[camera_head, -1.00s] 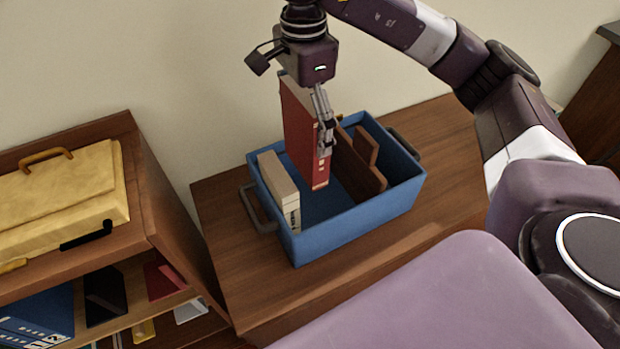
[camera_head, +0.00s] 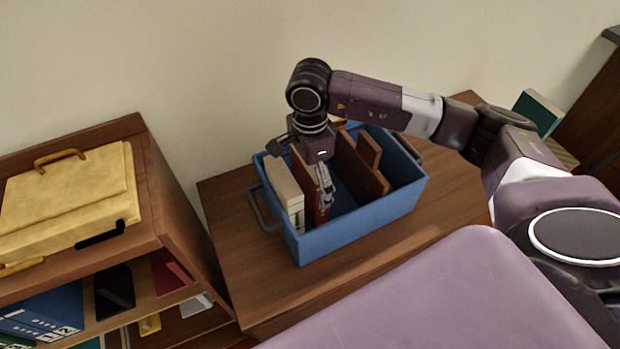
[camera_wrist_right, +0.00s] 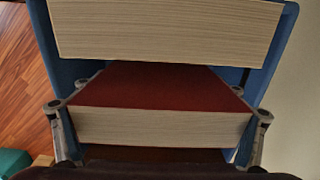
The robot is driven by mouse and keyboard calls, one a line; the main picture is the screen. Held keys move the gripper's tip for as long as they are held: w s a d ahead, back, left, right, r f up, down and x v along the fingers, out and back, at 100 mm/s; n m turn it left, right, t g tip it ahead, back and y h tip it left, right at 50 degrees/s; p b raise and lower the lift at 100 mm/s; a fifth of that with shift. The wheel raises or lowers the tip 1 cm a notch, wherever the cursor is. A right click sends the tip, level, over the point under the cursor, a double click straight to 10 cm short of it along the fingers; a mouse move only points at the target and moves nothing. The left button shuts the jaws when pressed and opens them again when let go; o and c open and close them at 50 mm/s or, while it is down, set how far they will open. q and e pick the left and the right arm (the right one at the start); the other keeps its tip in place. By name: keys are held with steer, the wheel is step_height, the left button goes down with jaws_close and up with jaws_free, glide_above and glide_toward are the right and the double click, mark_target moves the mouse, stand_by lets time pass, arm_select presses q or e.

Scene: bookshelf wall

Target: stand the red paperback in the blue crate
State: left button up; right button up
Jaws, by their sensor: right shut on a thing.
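The blue crate (camera_head: 350,231) stands on a wooden table. The red paperback (camera_head: 312,196) is upright inside the crate, beside a cream-coloured book (camera_head: 283,187) at the crate's left end. My right gripper (camera_head: 325,197) reaches down into the crate and is shut on the red paperback. In the right wrist view the red paperback (camera_wrist_right: 160,122) sits between the two fingers, with the cream book's pages (camera_wrist_right: 165,32) close by. Whether the paperback's lower edge touches the crate floor is hidden. My left gripper is not in view.
Brown dividers or books (camera_head: 360,165) stand in the crate right of the gripper. A low bookshelf (camera_head: 172,215) with a yellow case (camera_head: 65,198) on top is at the left. A green book (camera_head: 538,112) is at the far right. The wooden table (camera_head: 235,235) has free room around the crate.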

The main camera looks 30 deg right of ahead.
steer(key=shift+f, duration=0.25)
steer(key=shift+f, duration=0.15)
steer(key=o, duration=1.8)
